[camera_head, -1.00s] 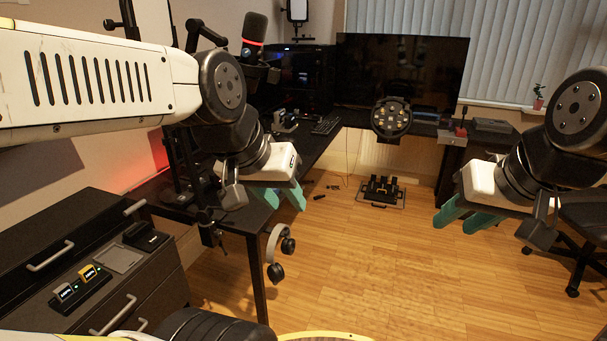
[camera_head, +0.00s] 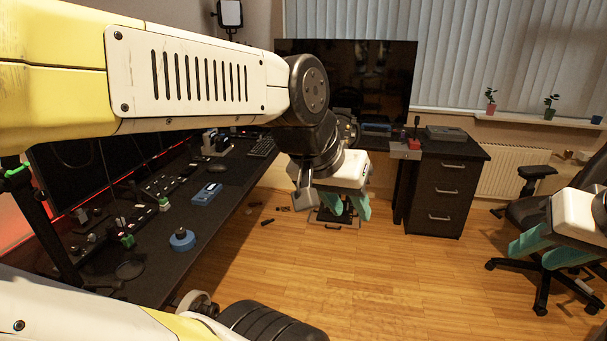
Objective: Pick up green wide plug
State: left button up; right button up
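Small green items sit on the long desk at left: one (camera_head: 127,241) near its front and another (camera_head: 164,205) farther back. They are too small for me to tell whether either is the green wide plug. My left gripper (camera_head: 347,208), with teal fingers, is open and empty, out over the floor to the right of the desk. My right gripper (camera_head: 545,251) is open and empty at the right edge, in front of the office chair. Both are well apart from the green items. My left arm hides part of the desk.
The dark desk (camera_head: 225,218) carries a blue round item (camera_head: 182,240), a blue box (camera_head: 207,194), a mouse (camera_head: 217,168) and a keyboard (camera_head: 262,146). A drawer cabinet (camera_head: 437,190) and office chair (camera_head: 525,210) stand right. Small dark items (camera_head: 267,222) lie on the floor; the middle floor is clear.

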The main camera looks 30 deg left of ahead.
aim_at(128, 240)
jog(key=i+u, duration=0.25)
jog(key=i, duration=0.25)
jog(key=i+u, duration=0.25)
jog(key=i, duration=0.25)
jog(key=i+l+u, duration=0.2)
jog(key=i, duration=0.3)
jog(key=i+j+u, duration=0.1)
jog(key=u, duration=0.35)
jog(key=i+u, duration=0.3)
jog(key=u, duration=0.15)
jog(key=i+u, duration=0.25)
jog(key=u, duration=0.2)
jog(key=i+l+u, duration=0.15)
jog(key=u, duration=0.35)
jog(key=i+u, duration=0.35)
jog(key=u, duration=0.15)
jog(key=i+l+u, duration=0.1)
jog(key=i+u, duration=0.25)
jog(key=u, duration=0.15)
